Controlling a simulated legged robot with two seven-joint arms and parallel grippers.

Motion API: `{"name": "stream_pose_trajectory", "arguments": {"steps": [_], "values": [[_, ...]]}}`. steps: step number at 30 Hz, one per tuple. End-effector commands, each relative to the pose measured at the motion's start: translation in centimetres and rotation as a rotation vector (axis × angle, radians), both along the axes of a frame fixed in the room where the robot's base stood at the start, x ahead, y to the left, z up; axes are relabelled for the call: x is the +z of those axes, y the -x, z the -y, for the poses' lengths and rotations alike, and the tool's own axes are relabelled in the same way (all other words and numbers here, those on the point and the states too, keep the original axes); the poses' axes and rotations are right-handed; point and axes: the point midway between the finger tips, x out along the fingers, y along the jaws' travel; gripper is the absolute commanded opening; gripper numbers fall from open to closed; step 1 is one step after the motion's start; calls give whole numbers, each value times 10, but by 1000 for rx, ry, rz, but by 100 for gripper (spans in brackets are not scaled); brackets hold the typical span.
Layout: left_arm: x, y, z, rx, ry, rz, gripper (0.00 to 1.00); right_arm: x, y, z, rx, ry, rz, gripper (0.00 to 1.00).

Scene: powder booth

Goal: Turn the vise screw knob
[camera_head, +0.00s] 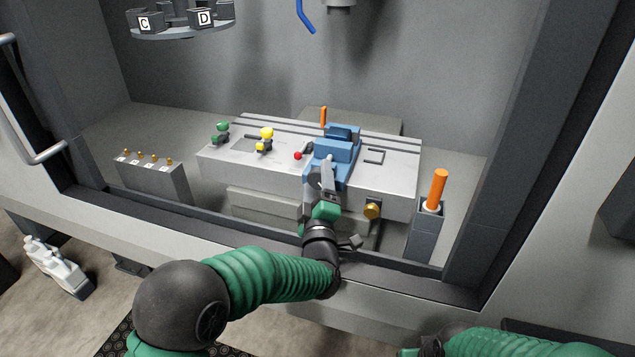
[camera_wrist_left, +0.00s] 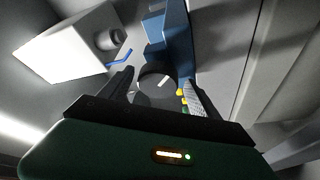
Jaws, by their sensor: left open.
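The blue vise (camera_head: 335,150) stands on the slotted machine table (camera_head: 225,160). It also shows in the left wrist view (camera_wrist_left: 178,35). My left gripper (camera_head: 322,180) reaches in over the table's front edge, at the near end of the vise. In the left wrist view, a dark round knob (camera_wrist_left: 155,69) lies ahead between the two spread fingers of this gripper (camera_wrist_left: 157,92). The gripper is open; I cannot tell whether a finger touches the knob. In the head view the gripper hides the knob. My right forearm shows at the bottom right, its fingers out of frame.
A brass knob (camera_head: 372,209) sits under the table's front edge. An orange-handled tool stands in a grey post (camera_head: 424,232) at right. Small green (camera_head: 221,130) and yellow (camera_head: 265,137) parts are on the table's left. The booth sill (camera_head: 210,217) runs in front.

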Motion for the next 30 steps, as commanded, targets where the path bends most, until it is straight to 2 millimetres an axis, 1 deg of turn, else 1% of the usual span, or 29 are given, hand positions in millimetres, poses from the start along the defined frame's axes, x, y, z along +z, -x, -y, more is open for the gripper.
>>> {"name": "stream_pose_trajectory", "arguments": {"steps": [5,8,9,10,11,12,18,21,25,27,30], "values": [[8,0,0,1,1,4,72,2,0,0,0,0,0,71],[26,-1,0,1,1,4,72,6,0,0,0,0,0,71],[37,-1,1,0,1,4,72,8,0,0,0,0,0,71],[40,4,2,-2,0,2,72,8,0,0,0,0,0,71],[37,14,3,-3,-2,0,72,6,0,0,0,0,0,71],[38,27,3,-5,-2,1,72,6,0,0,0,0,0,71],[46,90,4,-8,-2,6,72,7,0,0,0,0,0,71],[48,117,3,-6,-2,5,72,7,0,0,0,0,0,71],[48,142,3,-3,-2,0,72,7,0,0,0,0,0,71],[48,151,3,-3,-2,-1,72,7,0,0,0,0,0,71],[49,158,2,-1,0,0,72,7,0,0,0,0,0,71]]}}
